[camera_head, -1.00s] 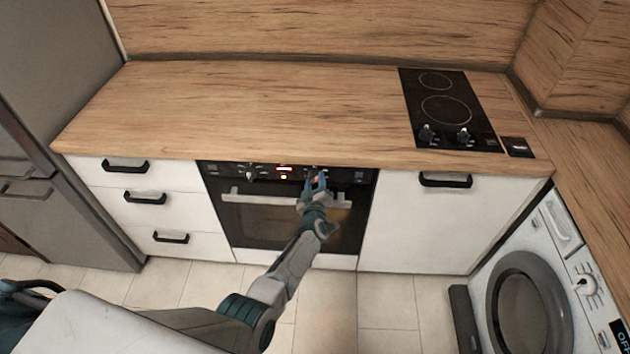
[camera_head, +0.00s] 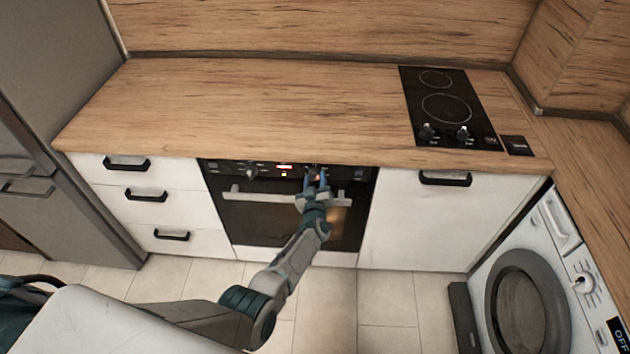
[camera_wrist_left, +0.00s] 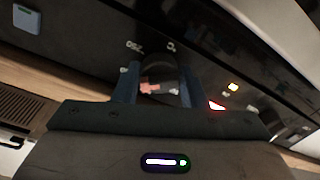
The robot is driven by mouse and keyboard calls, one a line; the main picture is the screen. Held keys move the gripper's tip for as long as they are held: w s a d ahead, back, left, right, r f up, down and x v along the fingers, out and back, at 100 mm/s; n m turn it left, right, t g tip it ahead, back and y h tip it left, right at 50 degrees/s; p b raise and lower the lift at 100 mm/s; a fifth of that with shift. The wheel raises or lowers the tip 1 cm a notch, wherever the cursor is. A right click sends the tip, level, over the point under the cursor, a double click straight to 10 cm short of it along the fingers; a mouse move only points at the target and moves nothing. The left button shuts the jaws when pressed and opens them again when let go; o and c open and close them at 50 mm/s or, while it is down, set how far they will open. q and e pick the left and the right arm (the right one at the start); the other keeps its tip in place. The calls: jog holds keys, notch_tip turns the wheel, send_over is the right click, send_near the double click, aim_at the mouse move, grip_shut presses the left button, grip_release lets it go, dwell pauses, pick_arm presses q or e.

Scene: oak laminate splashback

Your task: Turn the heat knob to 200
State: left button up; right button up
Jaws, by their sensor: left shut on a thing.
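The oven (camera_head: 266,217) is built in under the counter, with a dark control panel along its top edge. My left gripper (camera_head: 316,180) is at the right half of this panel. In the left wrist view its two blue fingers (camera_wrist_left: 158,88) stand on either side of a dark round knob (camera_wrist_left: 158,72) and are shut on it. A reddish mark shows on the knob's face. White print that looks like "250" is beside the knob; other dial numbers are hidden or too small to read. A second knob (camera_head: 250,172) is at the panel's left. My right gripper is not in view.
A red-lit display (camera_head: 285,167) sits mid-panel. The oven door handle (camera_head: 245,194) runs just below my gripper. The wooden countertop (camera_head: 250,110) above is bare except for the hob (camera_head: 447,107) at right. A washing machine (camera_head: 535,285) stands at lower right.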

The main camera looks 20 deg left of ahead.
pick_arm(q)
jog(key=o, duration=1)
jog(key=shift+d, duration=0.1)
jog(key=v, duration=1)
jog(key=shift+s, duration=0.35)
